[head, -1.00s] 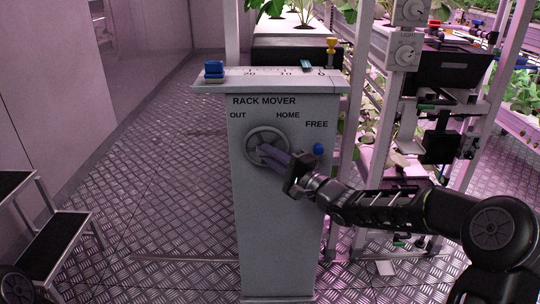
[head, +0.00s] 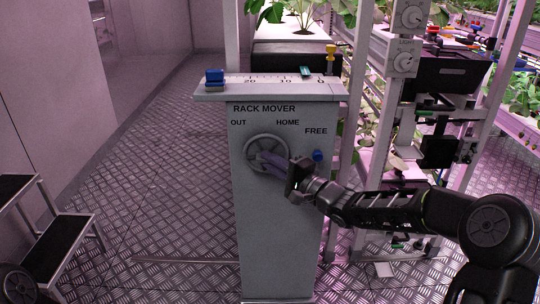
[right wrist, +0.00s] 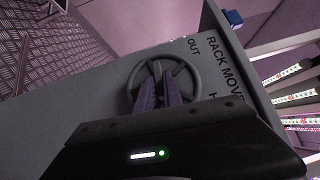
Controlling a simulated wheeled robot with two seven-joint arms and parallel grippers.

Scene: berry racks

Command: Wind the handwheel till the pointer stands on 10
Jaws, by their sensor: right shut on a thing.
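The grey handwheel (head: 249,141) is on the front of the grey rack mover post (head: 270,235). My right gripper (head: 260,157) reaches in from the right and is shut on the handwheel. In the right wrist view its two fingers (right wrist: 158,88) lie over the lower part of the wheel (right wrist: 131,84), near the hub. The exact part gripped is hidden. On top of the post is a scale (head: 262,79) marked 20, 10 and 0 from left to right. The green pointer (head: 305,70) stands between 10 and 0, about midway. My left gripper is out of view.
A blue knob (head: 318,155) sits under the word FREE, close above my right gripper. A blue block (head: 215,77) is at the scale's left end. Plant racks (head: 405,130) stand to the right, black steps (head: 60,243) to the left.

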